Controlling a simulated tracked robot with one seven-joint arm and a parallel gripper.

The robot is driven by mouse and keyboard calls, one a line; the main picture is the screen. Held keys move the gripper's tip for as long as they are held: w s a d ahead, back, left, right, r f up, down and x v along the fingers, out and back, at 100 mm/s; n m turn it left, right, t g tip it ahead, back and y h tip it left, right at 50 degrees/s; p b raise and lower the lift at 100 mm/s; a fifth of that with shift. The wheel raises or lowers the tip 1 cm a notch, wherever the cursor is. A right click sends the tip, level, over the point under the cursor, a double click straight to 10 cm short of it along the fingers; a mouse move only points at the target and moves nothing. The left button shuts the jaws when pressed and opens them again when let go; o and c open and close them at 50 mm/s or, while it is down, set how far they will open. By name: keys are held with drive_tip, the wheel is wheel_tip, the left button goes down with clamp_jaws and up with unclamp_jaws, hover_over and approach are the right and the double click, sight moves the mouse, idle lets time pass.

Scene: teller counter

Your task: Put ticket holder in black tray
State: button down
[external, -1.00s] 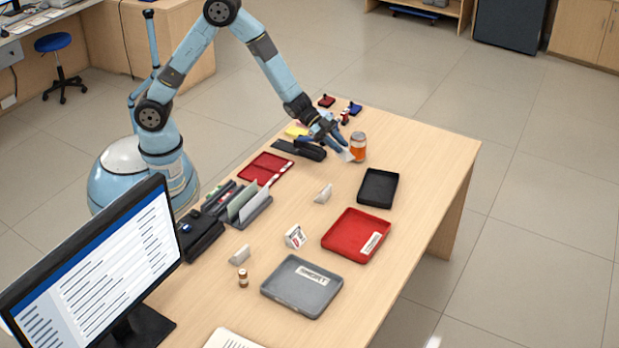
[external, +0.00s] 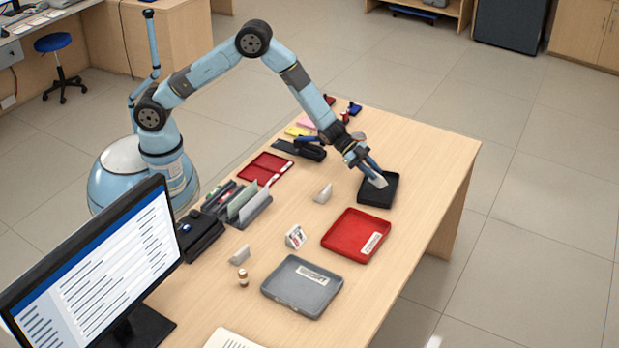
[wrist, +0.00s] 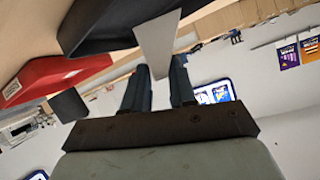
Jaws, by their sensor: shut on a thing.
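My gripper (external: 371,171) is shut on a white, flat-sided ticket holder (external: 377,182). In the external view the holder is over the black tray (external: 380,203), within its outline. In the wrist view the holder (wrist: 158,45) shows as a pale wedge between my two fingers (wrist: 160,80), tilted, with its far end against the dark tray (wrist: 105,25). I cannot tell whether it touches the tray floor. My gripper and the holder cover part of the tray, and no other thing shows in it.
A red tray (external: 338,247) and a grey tray (external: 278,296), both labelled, stand nearer the camera. Small white stands (external: 323,194) and a card block (external: 295,237) lie to the left. A file rack (external: 262,208) is farther left. The table's right strip is clear.

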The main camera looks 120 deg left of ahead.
sight(372, 182)
drive_tip(key=shift+w+f, duration=0.2)
drive_tip(key=shift+f, duration=1.6)
drive_tip(key=c, duration=0.9)
unclamp_jaws()
